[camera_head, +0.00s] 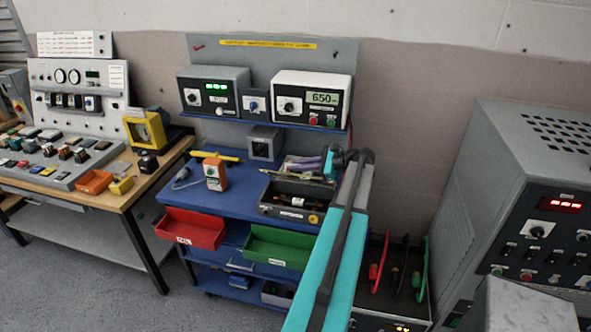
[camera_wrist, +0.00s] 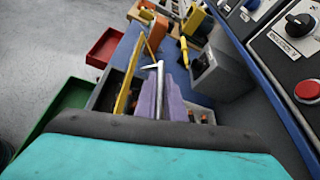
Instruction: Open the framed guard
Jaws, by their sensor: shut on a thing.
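The framed guard (camera_head: 302,166) is a clear panel with a thin yellowish edge, standing raised over the dark open box (camera_head: 289,212) on the blue bench. In the wrist view its yellow frame bar (camera_wrist: 127,82) is seen nearly edge-on, with a pale metal bar (camera_wrist: 159,78) beside it. My gripper (camera_head: 318,166) has purple fingers and reaches the guard from the right. In the wrist view the purple fingers (camera_wrist: 160,98) are closed around the pale bar. The exact contact and the guard's hinge are partly hidden by the fingers and wrist.
A red bin (camera_head: 192,230) and a green bin (camera_head: 277,247) hang at the bench front. An orange meter (camera_head: 215,174) and a small grey box (camera_head: 264,143) stand on the bench. Instruments (camera_head: 311,98) sit on the shelf behind. A large grey cabinet (camera_head: 520,190) stands at the right.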

